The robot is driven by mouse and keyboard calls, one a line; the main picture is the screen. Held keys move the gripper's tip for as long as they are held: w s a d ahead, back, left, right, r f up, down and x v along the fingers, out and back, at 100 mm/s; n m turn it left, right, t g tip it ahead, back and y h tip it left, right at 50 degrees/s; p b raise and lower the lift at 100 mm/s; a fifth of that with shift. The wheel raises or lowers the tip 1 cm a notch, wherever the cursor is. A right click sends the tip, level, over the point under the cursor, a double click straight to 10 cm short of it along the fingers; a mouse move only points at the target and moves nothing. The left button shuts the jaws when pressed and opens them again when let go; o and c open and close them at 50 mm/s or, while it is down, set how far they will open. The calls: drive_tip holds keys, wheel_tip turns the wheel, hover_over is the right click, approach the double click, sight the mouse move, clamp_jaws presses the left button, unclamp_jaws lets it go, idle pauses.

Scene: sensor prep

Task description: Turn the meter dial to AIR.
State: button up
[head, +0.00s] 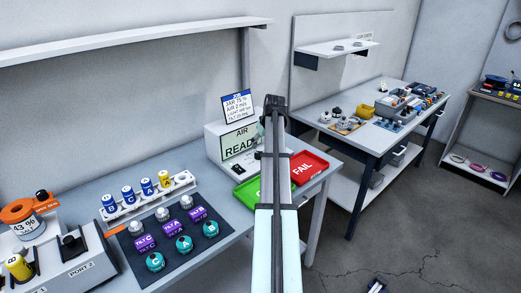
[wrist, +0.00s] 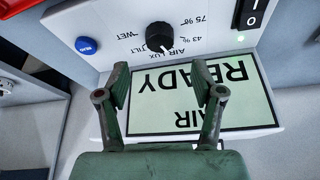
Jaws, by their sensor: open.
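The meter (head: 214,146) is a white box on the near bench, and its screen (wrist: 150,105) reads AIR and READY. In the wrist view it appears upside down. Its black round dial (wrist: 159,36) sits on the panel among labels such as WET, TILT, LUX and AIR. I cannot tell for sure which label the pointer meets. My gripper (wrist: 161,80) is open and empty over the screen. The dial lies just past the fingertips, roughly centred between them and apart from them. In the head view my gripper (head: 274,104) and arm hide the dial.
The panel also has a blue button (wrist: 86,45) and a black rocker switch (wrist: 250,14). A green tray (head: 252,190) and a red FAIL tray (head: 307,168) lie beside the meter. A job card (head: 238,105) stands behind it. Several sensors stand on a dark mat (head: 133,248) at left.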

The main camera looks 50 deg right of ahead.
drive_tip(key=shift+v, duration=2.2)
drive_tip(key=shift+f, duration=0.1)
